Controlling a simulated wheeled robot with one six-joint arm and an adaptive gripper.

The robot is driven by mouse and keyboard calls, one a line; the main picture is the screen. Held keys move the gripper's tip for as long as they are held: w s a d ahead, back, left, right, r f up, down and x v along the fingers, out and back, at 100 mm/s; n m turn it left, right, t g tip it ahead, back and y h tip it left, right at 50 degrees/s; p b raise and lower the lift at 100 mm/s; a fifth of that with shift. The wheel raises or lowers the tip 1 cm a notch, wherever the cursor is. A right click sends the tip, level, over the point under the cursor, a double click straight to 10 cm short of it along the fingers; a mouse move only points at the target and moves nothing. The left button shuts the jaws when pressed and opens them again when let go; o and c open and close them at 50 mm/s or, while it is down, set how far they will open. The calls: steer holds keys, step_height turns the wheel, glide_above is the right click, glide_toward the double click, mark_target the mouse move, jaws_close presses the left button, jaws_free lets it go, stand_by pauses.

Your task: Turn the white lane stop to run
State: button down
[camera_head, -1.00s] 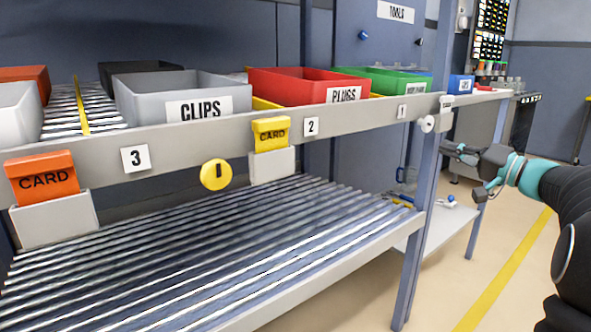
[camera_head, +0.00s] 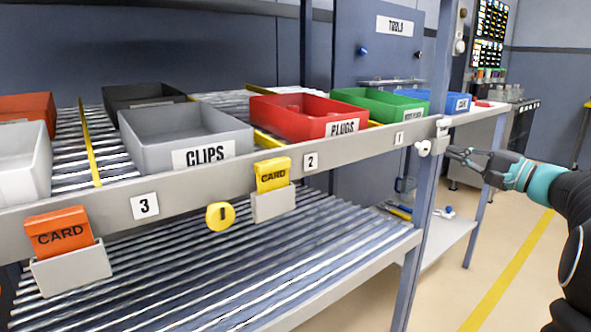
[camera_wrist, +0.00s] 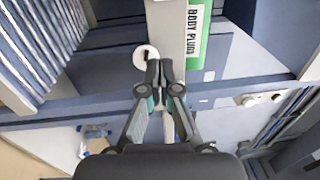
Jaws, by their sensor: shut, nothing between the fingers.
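The white lane stop (camera_head: 423,148) is a small round white knob on the front rail, at its right end by the upright post. The wrist view shows a white disc (camera_wrist: 146,56) just beyond and left of my fingertips. My gripper (camera_head: 452,152) is to the right of the knob, at about its height in the head view. In the wrist view my gripper (camera_wrist: 165,72) has its two dark fingertips together with nothing between them. The fingers partly overlap the disc's edge there, and I cannot tell whether they touch it. The marking on the white knob is too small to read.
A yellow round stop (camera_head: 220,216) sits on the same rail between labels 3 and 2. Bins stand on the rollers above, including CLIPS (camera_head: 188,135) and red PLUGS (camera_head: 305,118). The blue post (camera_head: 421,210) stands near my gripper. Open floor lies to the right.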

steer(key=shift+w+a+r+m+p, duration=0.1)
steer(key=shift+w+a+m+p, duration=0.15)
steer(key=shift+w+a+m, duration=1)
steer(key=shift+w+a+r+m+p, duration=0.1)
steer(key=shift+w+a+m+p, duration=0.1)
steer(key=shift+w+a+m, duration=1)
steer(key=shift+w+d+f+m, duration=0.1)
steer(key=shift+w+d+m, duration=0.2)
steer(key=shift+d, duration=0.1)
steer(key=shift+s+a+f+b, duration=0.1)
steer(key=shift+f+b, duration=0.35)
steer(key=shift+b, duration=0.75)
steer(key=shift+a+r, duration=0.1)
steer(key=shift+a, duration=0.05)
